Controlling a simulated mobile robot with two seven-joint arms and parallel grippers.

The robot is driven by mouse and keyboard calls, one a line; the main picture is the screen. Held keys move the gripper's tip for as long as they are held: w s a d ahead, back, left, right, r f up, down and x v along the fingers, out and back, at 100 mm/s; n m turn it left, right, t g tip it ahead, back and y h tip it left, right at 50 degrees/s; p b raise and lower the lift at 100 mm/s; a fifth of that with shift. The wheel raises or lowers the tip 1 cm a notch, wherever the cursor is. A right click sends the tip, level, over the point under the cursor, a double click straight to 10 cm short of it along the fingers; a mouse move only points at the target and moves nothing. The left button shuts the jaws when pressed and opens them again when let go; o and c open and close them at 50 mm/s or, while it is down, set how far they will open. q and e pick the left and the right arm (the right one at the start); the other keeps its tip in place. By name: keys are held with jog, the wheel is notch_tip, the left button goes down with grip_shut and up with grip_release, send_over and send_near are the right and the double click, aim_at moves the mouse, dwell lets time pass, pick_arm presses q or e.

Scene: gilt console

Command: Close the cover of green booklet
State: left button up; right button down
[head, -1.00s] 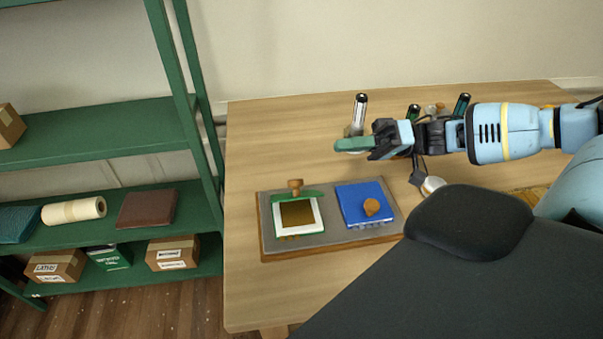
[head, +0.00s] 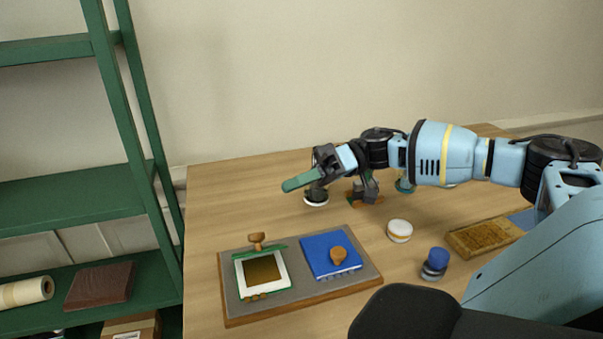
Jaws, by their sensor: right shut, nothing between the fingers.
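The green booklet (head: 263,268) lies on a grey board (head: 300,288) with a wooden edge. Its cover (head: 262,250) stands up along the back edge, seen nearly edge-on, with a wooden knob (head: 257,238) on it. My left gripper is not in view.
A closed blue booklet (head: 318,262) with a wooden knob lies beside the green one. A white round container (head: 399,231), a blue-topped stamp (head: 435,262) and a tan pad (head: 484,238) are to the right. A green shelf (head: 152,190) stands left. The table's back left is clear.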

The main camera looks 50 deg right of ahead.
aim_at(256, 242)
jog(key=shift+a+f+p, duration=0.15)
jog(key=shift+a+f, duration=0.45)
jog(key=shift+a, duration=0.65)
jog(key=shift+a+f+p, duration=0.2)
jog(key=shift+a+f, duration=0.45)
jog(key=shift+a, duration=0.65)
jog(key=shift+a+f+p, duration=0.15)
jog(key=shift+a+f, duration=0.45)
jog(key=shift+a, duration=0.65)
